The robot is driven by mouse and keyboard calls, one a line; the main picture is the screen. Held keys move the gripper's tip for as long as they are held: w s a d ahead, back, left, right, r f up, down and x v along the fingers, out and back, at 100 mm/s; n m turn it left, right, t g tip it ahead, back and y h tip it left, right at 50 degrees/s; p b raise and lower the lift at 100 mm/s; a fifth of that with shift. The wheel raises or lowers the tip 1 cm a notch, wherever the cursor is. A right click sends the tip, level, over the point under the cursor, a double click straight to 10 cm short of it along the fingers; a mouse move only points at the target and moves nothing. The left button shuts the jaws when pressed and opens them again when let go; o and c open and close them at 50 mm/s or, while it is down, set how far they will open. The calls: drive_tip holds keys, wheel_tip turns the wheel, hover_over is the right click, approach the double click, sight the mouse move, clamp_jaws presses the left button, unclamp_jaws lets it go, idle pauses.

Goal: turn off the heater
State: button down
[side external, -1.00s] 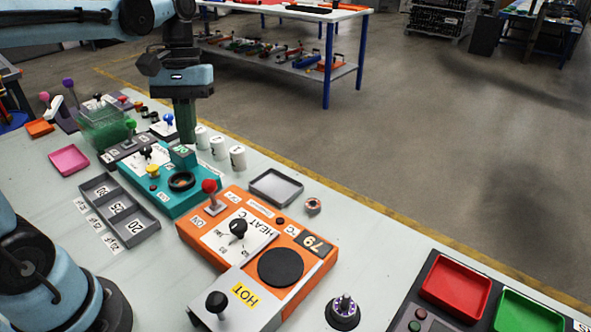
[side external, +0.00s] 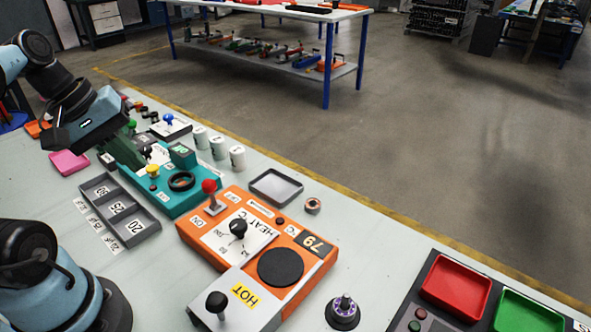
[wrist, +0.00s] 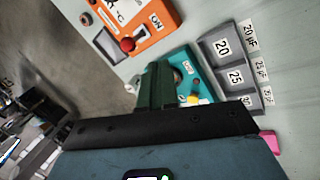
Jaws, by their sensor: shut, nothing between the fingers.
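The heater is an orange box (side external: 205,238) in the middle of the bench, with a "HEAT °C" dial (side external: 238,228), a black round plate (side external: 281,267) and a display reading 79. Its red-knobbed lever (side external: 210,188) stands at the box's left end, near an "ON" label. In the wrist view the red knob (wrist: 127,44) and part of the orange box (wrist: 150,30) show at the upper left. My gripper (side external: 133,160) is shut and empty, with green fingers over the teal box, left of and apart from the heater. It also shows in the wrist view (wrist: 158,75).
A teal box (side external: 190,200) with a yellow button stands just left of the heater. A grey compartment tray (side external: 150,237) lies in front of it. White cylinders (side external: 237,157) and an empty grey tray (side external: 276,186) stand behind. A purple-ringed knob (side external: 343,311) is at the right.

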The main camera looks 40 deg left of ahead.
approach(213, 195)
drive_tip(key=s+f, duration=0.1)
drive_tip(key=s+a+f, duration=0.1)
drive_tip(key=f, duration=0.1)
drive_tip(key=s+a+f, duration=0.1)
drive_tip(key=f, duration=0.1)
drive_tip(key=shift+s+a, duration=0.1)
drive_tip(key=shift+s, duration=0.25)
drive_tip(key=shift+w+d, duration=0.3)
drive_tip(key=shift+w, duration=0.3)
drive_tip(key=shift+w+d, duration=0.3)
drive_tip(key=shift+w, duration=0.3)
drive_tip(key=shift+w+d, duration=0.25)
drive_tip(key=shift+w, duration=0.4)
drive_tip(key=shift+r, duration=0.1)
drive_tip(key=shift+w+g, duration=0.25)
drive_tip(key=shift+g, duration=0.15)
drive_tip(key=shift+w+r, duration=0.15)
drive_tip(key=shift+w+r+g, duration=0.2)
drive_tip(key=shift+w+g, duration=0.65)
drive_tip(key=shift+g, duration=0.25)
drive_tip(key=shift+w, duration=1.05)
